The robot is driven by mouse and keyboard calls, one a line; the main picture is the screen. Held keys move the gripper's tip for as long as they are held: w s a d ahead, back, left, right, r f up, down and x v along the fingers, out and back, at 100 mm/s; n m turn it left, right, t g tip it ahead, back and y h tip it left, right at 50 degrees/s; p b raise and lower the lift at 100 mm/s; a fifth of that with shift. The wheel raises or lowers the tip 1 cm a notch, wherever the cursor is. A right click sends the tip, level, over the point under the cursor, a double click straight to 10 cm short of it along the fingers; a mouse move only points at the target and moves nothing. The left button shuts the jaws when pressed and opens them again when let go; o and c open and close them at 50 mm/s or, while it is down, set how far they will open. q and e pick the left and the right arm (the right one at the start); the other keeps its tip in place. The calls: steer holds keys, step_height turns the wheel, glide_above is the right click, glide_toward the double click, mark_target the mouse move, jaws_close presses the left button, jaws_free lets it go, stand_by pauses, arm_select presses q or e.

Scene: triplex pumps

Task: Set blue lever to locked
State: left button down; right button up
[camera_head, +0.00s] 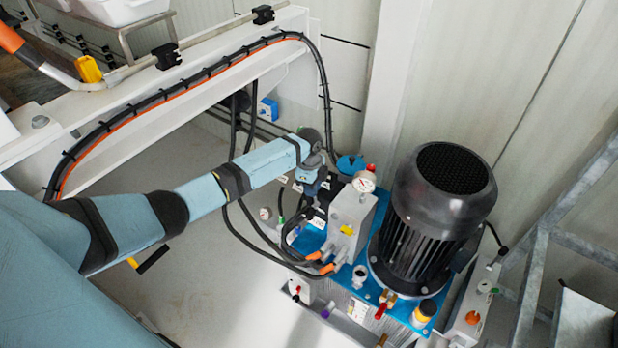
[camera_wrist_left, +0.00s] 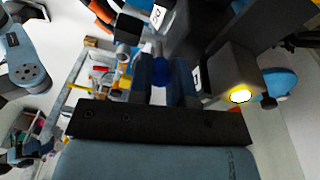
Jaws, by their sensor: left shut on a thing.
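My left gripper (camera_head: 314,188) reaches in over the back left of the pump unit. In the left wrist view its two fingers (camera_wrist_left: 166,84) are closed on the dark blue lever (camera_wrist_left: 160,72), which shows between them. In the head view the lever is hidden under my wrist and gripper, so its position cannot be read there.
A black motor (camera_head: 440,205) stands right of the gripper on the blue base plate (camera_head: 402,304). A pressure gauge (camera_head: 363,181) and grey valve block (camera_head: 350,222) stand close to the gripper. Black hoses (camera_head: 250,222) loop below. A metal ladder frame (camera_head: 575,200) is at right.

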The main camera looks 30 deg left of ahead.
arm_select(q)
steer(key=y+p, duration=0.1)
steer(key=d+y+p, duration=0.1)
steer(key=shift+d+r+p, duration=0.2)
steer(key=shift+r+p, duration=0.1)
steer(key=shift+r, duration=0.05)
steer(key=shift+s+d+f+y+p, duration=0.1)
steer(key=shift+d+y+p, duration=0.2)
steer(key=shift+y+p, duration=0.25)
steer(key=shift+d+f+y, duration=0.15)
steer(key=shift+d+y, duration=0.05)
steer(key=shift+y, duration=0.15)
arm_select(e)
steer(key=shift+s+d+r+g, duration=0.15)
steer(key=shift+s+r+g, duration=0.15)
steer(key=shift+r, duration=0.35)
arm_select(q)
steer(key=shift+p, duration=0.3)
arm_select(e)
steer(key=shift+w+m, duration=0.1)
steer(key=shift+m, duration=0.2)
steer(key=shift+r, duration=0.1)
arm_select(q)
steer(key=c, duration=1.1)
jaws_free()
steer(key=shift+o, duration=0.2)
